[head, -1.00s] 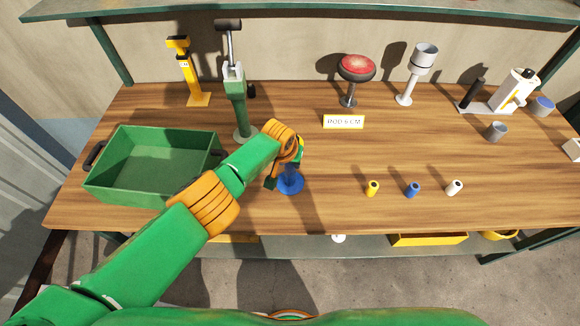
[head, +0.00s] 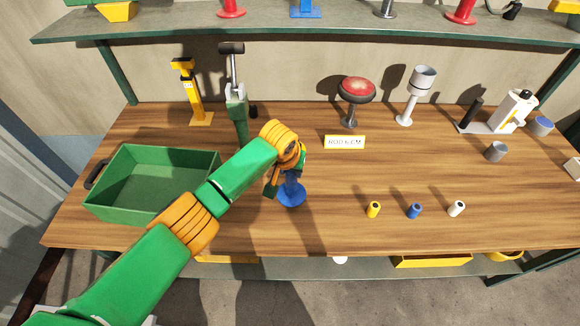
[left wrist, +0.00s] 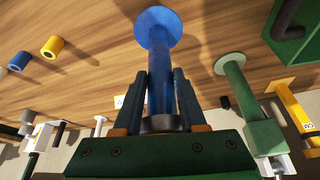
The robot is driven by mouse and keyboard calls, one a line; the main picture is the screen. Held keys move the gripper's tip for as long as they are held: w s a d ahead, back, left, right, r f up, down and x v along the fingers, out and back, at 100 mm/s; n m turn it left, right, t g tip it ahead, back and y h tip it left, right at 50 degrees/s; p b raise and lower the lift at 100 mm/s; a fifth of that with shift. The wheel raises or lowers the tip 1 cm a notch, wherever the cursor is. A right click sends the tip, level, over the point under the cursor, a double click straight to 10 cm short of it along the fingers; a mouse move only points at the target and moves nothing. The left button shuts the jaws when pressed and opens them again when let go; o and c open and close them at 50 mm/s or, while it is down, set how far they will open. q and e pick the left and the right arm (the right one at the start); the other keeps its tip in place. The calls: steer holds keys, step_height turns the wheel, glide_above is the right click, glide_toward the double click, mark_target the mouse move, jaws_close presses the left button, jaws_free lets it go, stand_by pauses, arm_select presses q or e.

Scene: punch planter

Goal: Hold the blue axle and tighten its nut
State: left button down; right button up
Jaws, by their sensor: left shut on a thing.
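The blue axle (head: 292,193) stands upright on its round blue foot on the bench, left of the middle in the head view. In the left wrist view the axle (left wrist: 160,85) runs between both fingers, with its foot at the top of the picture. My left gripper (head: 286,180) is shut on the axle from above and hides its upper part in the head view. In the left wrist view a grey ring (left wrist: 163,123), which looks like the nut, sits around the axle's end close to the palm. My right gripper is not in view.
A green bin (head: 152,183) stands at left, with a green post (head: 238,105) behind the arm. A red-topped stool-like piece (head: 356,92) is at the back. The front middle is clear.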

mark_target(290, 183)
arm_select(q)
steer(key=shift+f, duration=2.6)
steer(key=c, duration=1.1)
jaws_free()
steer(key=shift+f, duration=0.1)
jaws_close()
